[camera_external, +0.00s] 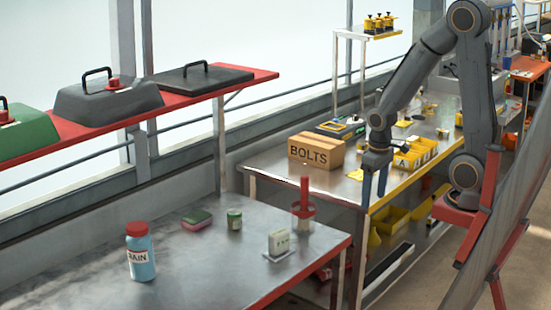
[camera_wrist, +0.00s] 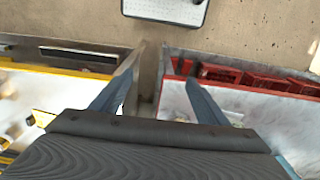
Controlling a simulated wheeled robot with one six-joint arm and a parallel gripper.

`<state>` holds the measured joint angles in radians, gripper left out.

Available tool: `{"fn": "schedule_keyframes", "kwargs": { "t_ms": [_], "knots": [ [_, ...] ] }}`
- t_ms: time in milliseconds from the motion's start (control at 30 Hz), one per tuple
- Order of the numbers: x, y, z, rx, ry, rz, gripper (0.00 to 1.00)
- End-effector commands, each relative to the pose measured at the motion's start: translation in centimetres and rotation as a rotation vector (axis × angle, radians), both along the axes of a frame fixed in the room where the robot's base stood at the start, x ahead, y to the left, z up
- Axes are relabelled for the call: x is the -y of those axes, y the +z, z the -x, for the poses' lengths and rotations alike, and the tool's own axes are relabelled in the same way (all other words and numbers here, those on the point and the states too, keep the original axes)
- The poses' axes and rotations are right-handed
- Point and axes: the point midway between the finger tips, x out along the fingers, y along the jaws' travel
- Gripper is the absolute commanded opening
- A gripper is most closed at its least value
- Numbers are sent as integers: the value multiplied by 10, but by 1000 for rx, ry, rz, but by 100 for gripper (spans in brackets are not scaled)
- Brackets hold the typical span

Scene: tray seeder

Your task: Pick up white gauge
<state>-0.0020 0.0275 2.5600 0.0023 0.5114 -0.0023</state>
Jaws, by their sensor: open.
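A small white block-shaped thing on a flat base, which looks like the white gauge (camera_external: 279,241), stands upright near the right front part of the near metal table (camera_external: 195,275). My gripper (camera_external: 374,200) hangs pointing down to the right of and above it, near the gap between the two tables, well apart from it. Its two blue fingers are spread and empty. They also show in the wrist view (camera_wrist: 164,75). I cannot make out the gauge in the wrist view.
A clear container with a red plunger (camera_external: 304,212) stands just behind the gauge. A green-labelled jar (camera_external: 234,219), a sponge (camera_external: 197,219) and a blue bottle with red cap (camera_external: 140,256) stand leftward. A BOLTS box (camera_external: 316,152) sits on the far table. The table's front middle is clear.

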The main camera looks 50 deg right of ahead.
Motion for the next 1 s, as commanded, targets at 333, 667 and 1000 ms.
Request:
{"fn": "schedule_keyframes", "kwargs": {
  "t_ms": [333,667,1000],
  "knots": [
    [0,0,0,0,0,0,48],
    [-58,-6,-56,-35,-460,-126,48],
    [-191,-32,-149,-237,-1384,-327,48]
  ]
}}
